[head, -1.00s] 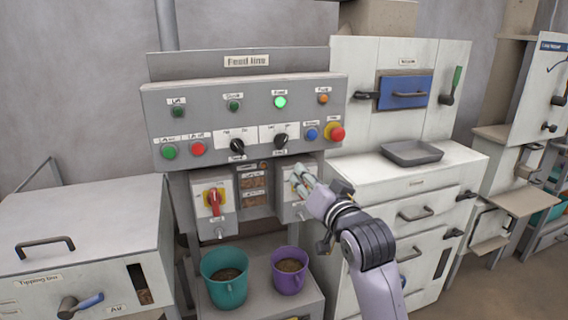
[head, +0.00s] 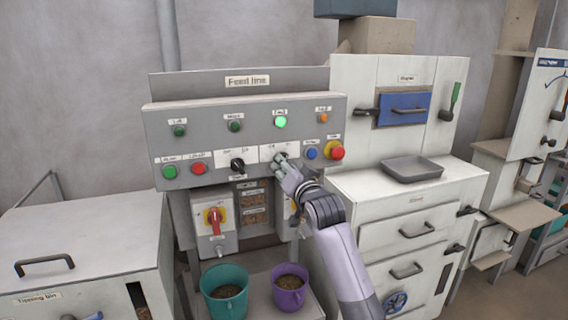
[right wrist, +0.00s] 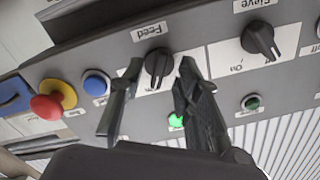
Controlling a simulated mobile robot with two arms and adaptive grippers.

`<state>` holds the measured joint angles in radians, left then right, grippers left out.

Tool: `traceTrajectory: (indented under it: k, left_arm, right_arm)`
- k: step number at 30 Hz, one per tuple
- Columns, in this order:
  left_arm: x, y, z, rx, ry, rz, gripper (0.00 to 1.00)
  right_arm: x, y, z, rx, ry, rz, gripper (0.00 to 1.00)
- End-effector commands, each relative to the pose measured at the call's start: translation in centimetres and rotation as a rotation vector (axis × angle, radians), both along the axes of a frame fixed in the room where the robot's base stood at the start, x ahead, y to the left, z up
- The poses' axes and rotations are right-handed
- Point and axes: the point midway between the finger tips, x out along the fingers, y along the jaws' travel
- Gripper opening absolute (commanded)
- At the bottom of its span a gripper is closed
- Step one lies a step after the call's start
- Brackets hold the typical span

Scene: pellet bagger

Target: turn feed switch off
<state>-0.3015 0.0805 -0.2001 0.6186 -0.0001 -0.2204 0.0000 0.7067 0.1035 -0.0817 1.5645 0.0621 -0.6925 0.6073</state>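The feed switch (right wrist: 158,66) is a black rotary knob on a white plate marked "Feed", seen upside down in the right wrist view. In the head view it sits on the grey panel (head: 215,147), mostly hidden by my right gripper (head: 284,170). The two fingers (right wrist: 160,72) are open, one on each side of the knob, with narrow gaps showing. The knob's exact setting is hard to read. The feed lamp (head: 280,122) above it is lit green. My left gripper is not in view.
The sieve switch (right wrist: 261,40), a similar knob, is beside the feed switch. Blue (head: 312,153) and red (head: 336,151) buttons are close on the other side. A red-handled isolator (head: 215,220) and teal (head: 226,284) and purple (head: 290,280) buckets are below.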

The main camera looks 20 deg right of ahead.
Motion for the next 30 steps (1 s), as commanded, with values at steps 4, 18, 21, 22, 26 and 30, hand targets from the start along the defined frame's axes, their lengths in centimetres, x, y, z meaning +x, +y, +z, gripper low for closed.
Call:
traceTrajectory:
  k: [4,18,21,22,26,30]
  left_arm:
    - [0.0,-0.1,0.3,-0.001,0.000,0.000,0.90]
    - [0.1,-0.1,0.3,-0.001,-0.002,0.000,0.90]
    - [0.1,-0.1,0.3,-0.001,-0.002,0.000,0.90]
    - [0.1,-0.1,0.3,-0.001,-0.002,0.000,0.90]
    - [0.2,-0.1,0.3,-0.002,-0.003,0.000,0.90]
    - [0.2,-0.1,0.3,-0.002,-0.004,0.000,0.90]
  right_arm:
    - [1.4,0.1,0.1,0.000,0.001,0.000,0.31]
    - [2.0,0.1,0.0,0.000,0.000,0.001,0.27]
    - [1.9,0.1,0.0,0.000,0.000,0.000,0.20]
    - [1.9,0.1,0.0,0.000,0.000,0.000,0.18]
    - [1.9,0.1,0.0,0.000,0.000,0.000,0.10]
    - [1.9,0.1,0.0,0.000,0.000,0.000,0.00]
